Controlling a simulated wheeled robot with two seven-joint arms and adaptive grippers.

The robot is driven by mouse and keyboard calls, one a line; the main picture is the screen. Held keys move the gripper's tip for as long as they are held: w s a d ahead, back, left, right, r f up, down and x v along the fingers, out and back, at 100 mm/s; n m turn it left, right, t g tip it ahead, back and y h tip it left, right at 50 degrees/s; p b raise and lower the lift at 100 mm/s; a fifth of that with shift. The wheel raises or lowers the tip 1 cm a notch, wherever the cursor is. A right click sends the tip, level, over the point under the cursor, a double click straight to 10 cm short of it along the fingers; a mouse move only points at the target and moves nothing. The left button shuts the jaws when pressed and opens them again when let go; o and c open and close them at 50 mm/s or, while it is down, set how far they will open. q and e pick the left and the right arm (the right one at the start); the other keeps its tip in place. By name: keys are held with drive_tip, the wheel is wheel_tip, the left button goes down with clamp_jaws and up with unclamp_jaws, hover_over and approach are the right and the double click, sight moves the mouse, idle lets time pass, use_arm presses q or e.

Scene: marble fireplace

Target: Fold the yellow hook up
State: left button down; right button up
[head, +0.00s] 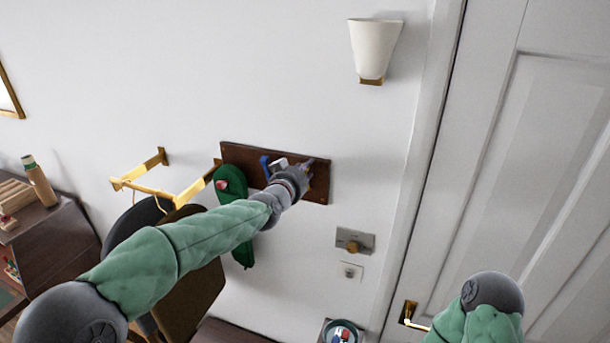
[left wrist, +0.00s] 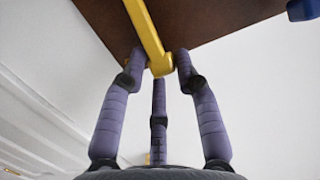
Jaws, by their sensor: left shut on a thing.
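The yellow hook (left wrist: 146,32) runs along the underside of a dark brown wall board in the left wrist view. The board (left wrist: 208,22) also shows on the white wall in the head view (head: 318,192). My left gripper (left wrist: 160,66) has its fingers closed around the hook's blocky end. In the head view my left gripper (head: 303,168) is at the right part of the board, and the yellow hook is hidden behind it. Part of my right arm shows at the lower right of the head view, but its gripper is out of the picture.
A blue hook (head: 265,167) and a white hook (head: 279,163) are left of my gripper on the board. A green cloth item (head: 232,187) hangs at the board's left end. A brass rail (head: 150,190) juts out farther left. A door (head: 560,130) stands right.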

use_arm(q)
drive_tip(key=shift+w+a+r, duration=0.15)
drive_tip(key=shift+w+r, duration=0.05)
drive_tip(key=shift+r, duration=0.35)
drive_tip(key=shift+w+a+r, duration=0.15)
drive_tip(key=shift+r, duration=0.4)
drive_tip(key=shift+w+d+p, duration=0.1)
drive_tip(key=shift+w+p, duration=0.05)
drive_tip(key=shift+p, duration=0.15)
drive_tip(key=c, duration=1.1)
unclamp_jaws()
drive_tip(key=shift+w, duration=0.1)
drive_tip(key=shift+w+d+f, duration=0.25)
drive_tip(key=shift+w+f, duration=0.15)
drive_tip(key=shift+s+f, duration=0.1)
drive_tip(key=shift+f, duration=0.05)
drive_tip(key=shift+s, duration=0.1)
drive_tip(key=shift+s+f, duration=0.1)
drive_tip(key=shift+s, duration=0.05)
drive_tip(key=v, duration=1.1)
drive_tip(key=shift+s+a+r, duration=0.1)
drive_tip(key=shift+s+r, duration=0.15)
drive_tip(key=shift+s, duration=0.1)
